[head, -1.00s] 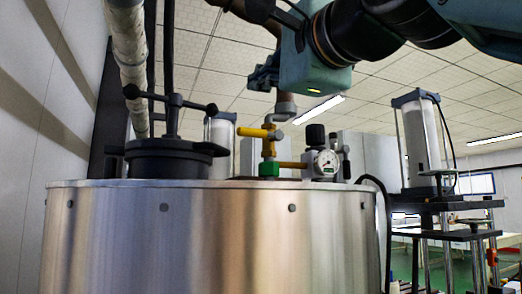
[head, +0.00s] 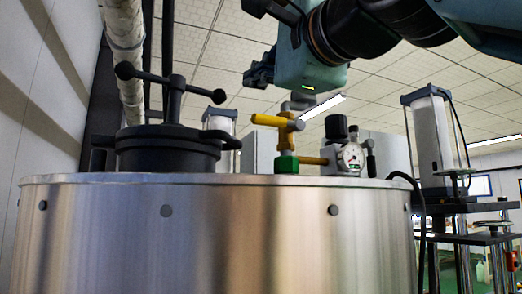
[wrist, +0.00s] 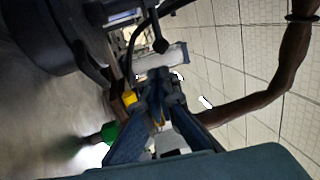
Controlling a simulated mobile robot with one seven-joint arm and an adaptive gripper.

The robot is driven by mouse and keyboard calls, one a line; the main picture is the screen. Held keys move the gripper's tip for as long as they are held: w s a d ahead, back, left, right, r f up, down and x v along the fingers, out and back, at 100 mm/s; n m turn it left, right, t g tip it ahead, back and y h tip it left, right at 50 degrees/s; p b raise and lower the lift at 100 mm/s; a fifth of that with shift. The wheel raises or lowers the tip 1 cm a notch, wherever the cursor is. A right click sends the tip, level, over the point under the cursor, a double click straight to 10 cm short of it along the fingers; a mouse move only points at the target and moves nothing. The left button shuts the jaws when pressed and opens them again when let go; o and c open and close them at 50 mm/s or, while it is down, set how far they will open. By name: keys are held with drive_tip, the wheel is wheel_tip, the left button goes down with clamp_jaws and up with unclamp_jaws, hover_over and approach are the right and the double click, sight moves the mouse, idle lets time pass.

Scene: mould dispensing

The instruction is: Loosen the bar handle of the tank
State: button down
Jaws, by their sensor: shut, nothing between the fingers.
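The bar handle (head: 192,87) is a black crossbar with ball ends, on a threaded post above the black round lid (head: 165,150) of the steel tank (head: 250,230). It slopes slightly down to the right in the head view.
A yellow valve handle (head: 268,120) on a brass pipe with a green fitting (head: 286,164) stands on the tank below my gripper. A pressure gauge (head: 351,157) is to its right. A wrapped pipe (head: 124,50) runs up behind the lid on the left.

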sight(224, 98)
drive_tip(key=p+x, duration=0.5)
drive_tip(key=x, duration=0.8)
drive_tip(key=shift+r, duration=0.2)
drive_tip(key=shift+w+a, duration=0.2)
drive_tip(key=shift+w, duration=0.25)
drive_tip(key=shift+w, duration=0.1)
drive_tip(key=shift+w+a+p, duration=0.25)
drive_tip(key=shift+w+p, duration=0.05)
drive_tip(key=shift+w, duration=0.25)
drive_tip(key=shift+d, duration=0.1)
